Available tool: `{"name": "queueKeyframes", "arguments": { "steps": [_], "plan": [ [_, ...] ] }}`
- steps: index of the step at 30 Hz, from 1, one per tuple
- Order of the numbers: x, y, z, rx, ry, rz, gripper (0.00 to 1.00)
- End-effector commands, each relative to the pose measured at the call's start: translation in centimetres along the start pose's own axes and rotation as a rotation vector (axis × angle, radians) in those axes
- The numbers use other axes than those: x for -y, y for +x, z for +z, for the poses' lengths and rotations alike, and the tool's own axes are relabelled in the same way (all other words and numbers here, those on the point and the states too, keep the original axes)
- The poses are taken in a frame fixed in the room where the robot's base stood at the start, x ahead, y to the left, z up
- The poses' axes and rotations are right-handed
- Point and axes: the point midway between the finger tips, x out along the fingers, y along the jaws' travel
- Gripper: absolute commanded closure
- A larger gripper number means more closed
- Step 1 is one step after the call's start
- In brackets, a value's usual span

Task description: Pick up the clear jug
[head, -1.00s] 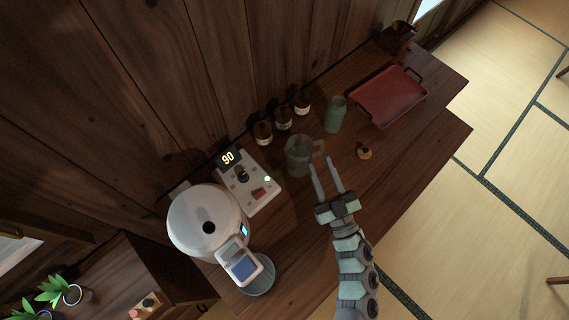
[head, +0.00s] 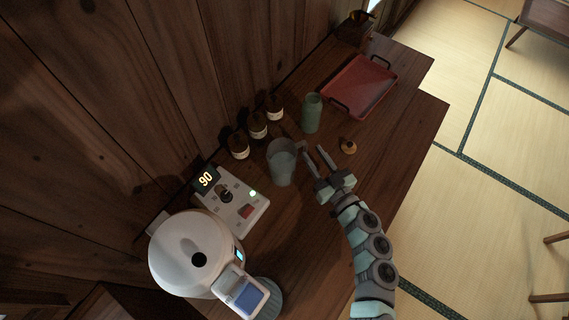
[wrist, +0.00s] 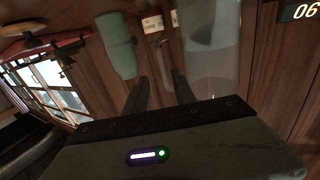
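The clear jug (head: 281,165) stands upright on the dark wooden counter in the head view, its handle on the right side. It also shows in the wrist view (wrist: 212,60), close up and see-through. My gripper (head: 313,152) is open just right of the jug, with its two fingers pointing toward the handle side. In the wrist view the fingers (wrist: 160,88) are apart with nothing held, and the jug is beyond and to the right of them. The head view does not clearly show whether a finger touches the handle.

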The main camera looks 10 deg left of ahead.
Motion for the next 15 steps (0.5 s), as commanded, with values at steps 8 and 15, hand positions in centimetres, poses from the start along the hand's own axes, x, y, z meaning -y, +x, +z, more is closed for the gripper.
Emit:
{"name": "queueKeyframes", "arguments": {
  "steps": [8,15],
  "plan": [
    [0.6,4.0,-0.1,-0.002,0.000,-0.003,0.68],
    [0.6,4.3,-0.1,-0.001,0.000,-0.002,0.68]
  ]
}}
